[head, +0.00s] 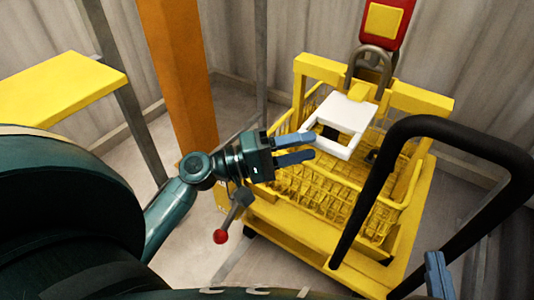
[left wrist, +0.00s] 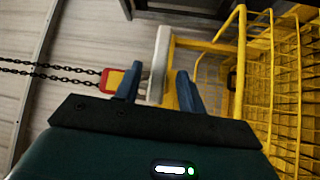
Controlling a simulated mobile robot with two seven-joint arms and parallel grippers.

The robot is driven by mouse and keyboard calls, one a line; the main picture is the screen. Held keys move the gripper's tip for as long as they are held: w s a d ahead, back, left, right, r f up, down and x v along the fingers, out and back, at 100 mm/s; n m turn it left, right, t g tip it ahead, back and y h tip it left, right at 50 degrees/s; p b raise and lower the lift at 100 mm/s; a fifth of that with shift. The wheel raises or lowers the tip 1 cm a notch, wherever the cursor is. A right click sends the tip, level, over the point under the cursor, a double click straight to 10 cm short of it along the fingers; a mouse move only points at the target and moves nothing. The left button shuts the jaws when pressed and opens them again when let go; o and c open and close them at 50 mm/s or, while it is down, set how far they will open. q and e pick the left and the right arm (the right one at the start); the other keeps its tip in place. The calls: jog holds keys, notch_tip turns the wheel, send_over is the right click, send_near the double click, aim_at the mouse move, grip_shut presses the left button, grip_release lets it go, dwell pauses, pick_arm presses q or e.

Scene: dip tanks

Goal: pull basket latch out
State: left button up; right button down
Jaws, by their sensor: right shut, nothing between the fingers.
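The basket is a yellow wire basket (head: 310,190) with a tall yellow frame. The latch appears to be the white U-shaped handle (head: 345,112) over the basket's top; it also shows as a white bar (left wrist: 160,55) in the left wrist view. My left gripper (head: 296,149) is open, its two blue fingers pointing at the white handle's near left end. In the left wrist view the bar lies ahead, in line with the gap between the fingers (left wrist: 157,88); I cannot tell whether they touch. My right gripper (head: 437,275) shows only partly at the lower right edge, shut and empty.
A grey hook (head: 372,62) under a red block (head: 386,22) is at the basket frame's top. The basket stands on a yellow platform (head: 290,238). A black handle (head: 450,128) rises at right. An orange post (head: 178,75) and a red-knobbed lever (head: 221,236) are left.

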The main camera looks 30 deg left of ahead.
pick_arm(q)
jog(key=v, duration=0.8)
jog(key=shift+s+a, duration=0.2)
jog(key=shift+a, duration=0.05)
pick_arm(e)
jog(key=shift+a+r, duration=0.1)
jog(key=shift+r, duration=0.1)
jog(key=shift+r, duration=0.1)
